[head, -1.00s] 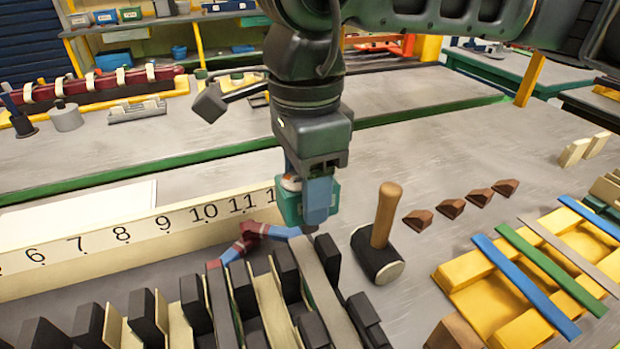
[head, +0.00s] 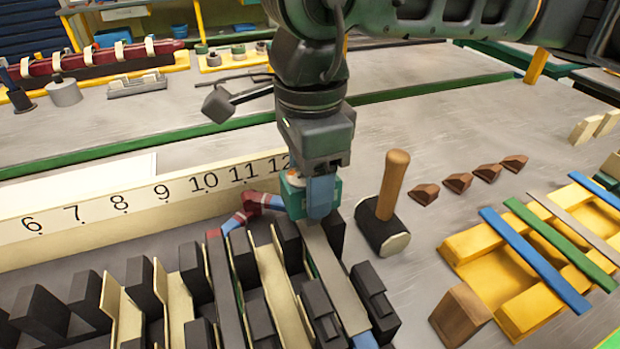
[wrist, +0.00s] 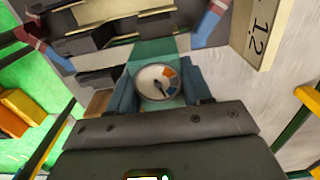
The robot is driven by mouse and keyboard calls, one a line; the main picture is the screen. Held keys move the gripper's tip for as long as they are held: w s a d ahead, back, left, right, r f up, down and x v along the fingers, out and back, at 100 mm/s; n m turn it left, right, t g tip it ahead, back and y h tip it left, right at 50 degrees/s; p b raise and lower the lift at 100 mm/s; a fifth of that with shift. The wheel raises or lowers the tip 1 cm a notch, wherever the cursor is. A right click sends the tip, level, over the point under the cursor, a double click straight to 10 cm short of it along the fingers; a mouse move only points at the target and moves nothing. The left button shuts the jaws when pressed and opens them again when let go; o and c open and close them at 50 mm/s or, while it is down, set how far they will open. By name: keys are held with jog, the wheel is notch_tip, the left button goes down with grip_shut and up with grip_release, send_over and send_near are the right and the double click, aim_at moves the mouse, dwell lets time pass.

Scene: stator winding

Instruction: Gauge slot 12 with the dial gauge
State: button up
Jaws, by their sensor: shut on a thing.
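My gripper (head: 322,200) is shut on the dial gauge, a teal block (head: 293,196) with a round white dial. The dial faces up in the wrist view (wrist: 157,83), with orange and blue sectors and a dark needle. The gauge is upright at the far end of the stator's black teeth (head: 288,243), near slot 12. The number 12 shows on the cream numbered rail (head: 130,213), partly hidden by the gripper, and in the wrist view (wrist: 258,30). The gauge's lower end is hidden, so I cannot tell whether it is in the slot.
Red-and-blue coil ends (head: 250,205) lie left of the gauge. A mallet (head: 385,220) stands close at right. Several brown wedges (head: 458,182) and a yellow rack (head: 520,250) with coloured strips are further right.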

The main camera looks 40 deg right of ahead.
jog(key=shift+f+b, duration=1.5)
jog(key=shift+b, duration=0.3)
jog(key=shift+f+b, duration=0.2)
jog(key=shift+b, duration=0.3)
jog(key=o, duration=1.1)
jog(key=shift+r, duration=3.9)
